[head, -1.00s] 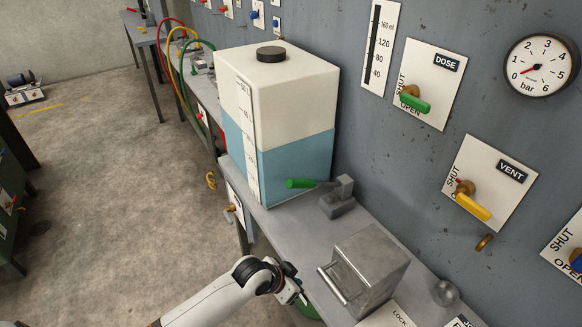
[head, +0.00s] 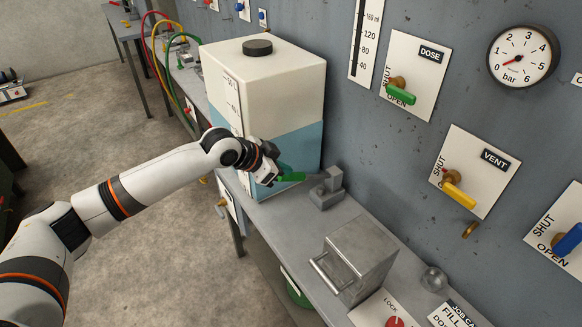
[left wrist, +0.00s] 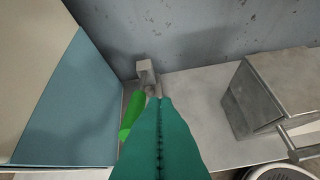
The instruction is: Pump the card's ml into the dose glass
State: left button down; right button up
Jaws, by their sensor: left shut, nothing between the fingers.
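The pump's green lever (head: 291,177) sticks out leftward from a grey block (head: 328,188) on the bench; it also shows in the left wrist view (left wrist: 131,115). My left gripper (head: 270,177) is shut and empty, close to the lever's free end; contact is unclear. Its teal fingers (left wrist: 157,110) fill the middle of the wrist view. A strip with an ml scale (head: 366,45) is on the wall. The DOSE valve's green handle (head: 401,95) points near OPEN. The VENT valve has a yellow handle (head: 459,195). The job card (head: 455,314) is cut off at the bottom. My right gripper is out of view.
A tank (head: 265,85) with blue liquid stands behind the lever. A gauge (head: 522,57) reads about 0 bar. A blue valve handle (head: 567,241) is at the right edge.

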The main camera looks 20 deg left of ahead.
pick_arm(q)
jog(key=a+r, duration=0.1)
jog(key=r, duration=0.2)
jog(key=w+a+r, duration=0.1)
jog(key=shift+a+r, duration=0.3)
jog(key=shift+a, duration=0.05)
jog(key=shift+w, duration=0.1)
jog(key=p, duration=0.3)
send_over(291, 175)
jog(key=d, duration=0.2)
notch_tip(291, 175, down, 6)
jog(key=f, duration=0.1)
jog(key=a+f, duration=0.1)
jog(key=f+p, duration=0.1)
jog(key=shift+a+f, duration=0.1)
jog(key=shift+a, duration=0.2)
jog(key=shift+a+f, duration=0.25)
jog(key=shift+f, duration=0.15)
jog(key=shift+f, duration=0.1)
